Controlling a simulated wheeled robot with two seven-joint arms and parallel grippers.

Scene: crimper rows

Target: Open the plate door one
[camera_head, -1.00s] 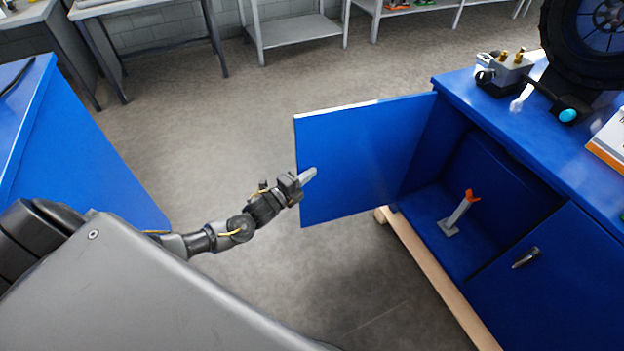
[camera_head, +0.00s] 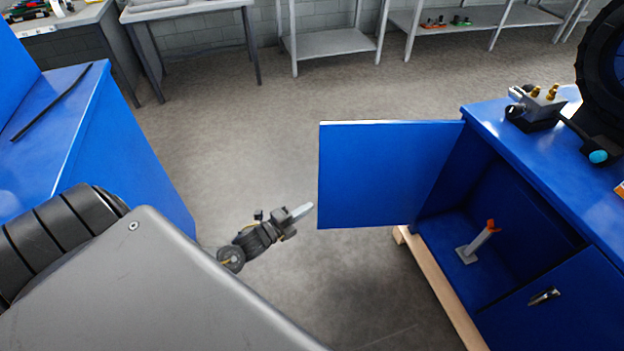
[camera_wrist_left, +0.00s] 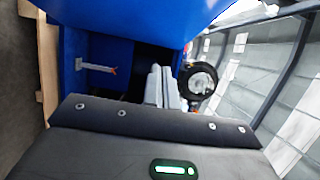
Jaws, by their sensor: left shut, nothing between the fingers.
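A blue plate door (camera_head: 383,175) stands swung wide open on the blue cabinet at the right in the head view. Its cabinet interior (camera_head: 450,200) is exposed, with a grey stand with an orange top (camera_head: 480,242) on the cabinet floor. My left gripper (camera_head: 303,211) is shut and empty, just left of the door's free edge, apart from it as far as I can tell. In the left wrist view its fingers (camera_wrist_left: 162,87) are together, with the open cabinet beyond. My right gripper is not in view.
A second cabinet door with a handle (camera_head: 544,296) is closed at the lower right. A wooden beam (camera_head: 437,288) runs along the cabinet's base. Another blue cabinet (camera_head: 130,150) stands at the left. Grey floor (camera_head: 240,140) between them is clear.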

